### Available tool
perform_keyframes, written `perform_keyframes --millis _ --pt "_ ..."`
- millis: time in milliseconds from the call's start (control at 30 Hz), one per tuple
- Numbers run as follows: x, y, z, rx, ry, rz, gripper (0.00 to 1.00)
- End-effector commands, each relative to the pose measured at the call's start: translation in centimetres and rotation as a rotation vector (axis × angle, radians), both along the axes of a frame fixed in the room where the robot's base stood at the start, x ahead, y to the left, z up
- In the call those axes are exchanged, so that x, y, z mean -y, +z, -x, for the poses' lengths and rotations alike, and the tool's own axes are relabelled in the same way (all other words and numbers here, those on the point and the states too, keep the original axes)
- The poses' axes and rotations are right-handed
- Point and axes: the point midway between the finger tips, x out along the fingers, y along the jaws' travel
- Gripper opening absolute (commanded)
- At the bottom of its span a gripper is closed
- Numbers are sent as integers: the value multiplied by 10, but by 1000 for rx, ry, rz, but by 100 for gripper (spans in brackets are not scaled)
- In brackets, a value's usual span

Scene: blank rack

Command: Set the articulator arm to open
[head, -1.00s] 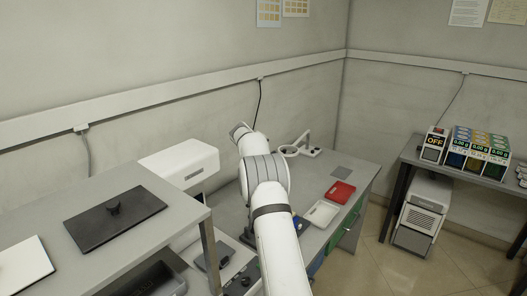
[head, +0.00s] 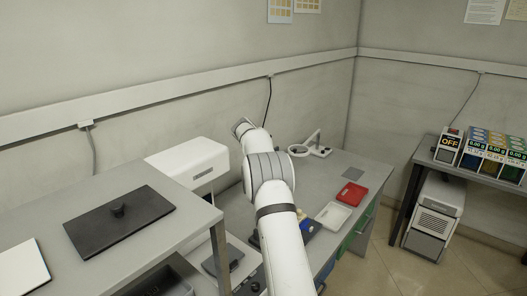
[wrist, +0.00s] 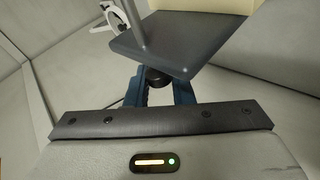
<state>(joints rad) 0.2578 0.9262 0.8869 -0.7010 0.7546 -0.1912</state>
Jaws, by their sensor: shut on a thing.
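In the wrist view my gripper (wrist: 158,84) has its two blue fingers on either side of a dark round knob (wrist: 156,76), shut on it. The knob sits under the near edge of a dark flat plate, the articulator arm (wrist: 170,42). A cream block (wrist: 204,6) rests against the plate's far side, and a thin metal rod stands at its left. My arm hides the gripper there.
A white tray (head: 333,216) and a red tray (head: 351,194) lie on the bench to the right. A white box-shaped device (head: 188,160) is at the left, behind a raised grey table (head: 190,220) carrying a black plate.

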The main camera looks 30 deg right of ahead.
Motion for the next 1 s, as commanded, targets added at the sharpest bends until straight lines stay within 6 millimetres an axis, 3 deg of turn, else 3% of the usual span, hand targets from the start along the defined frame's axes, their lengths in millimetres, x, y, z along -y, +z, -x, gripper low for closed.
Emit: perform_keyframes --millis 33,167,200,400,733,1000 --pt "-4 -9 0 -9 2 -8 0" --pt "-4 -9 0 -10 2 -9 0" --pt "-4 -9 0 -11 2 -8 24" --pt "-3 -7 0 -8 2 -6 41" --pt "-6 -1 2 -4 3 -3 41" --pt "-28 25 18 -1 4 -3 41"
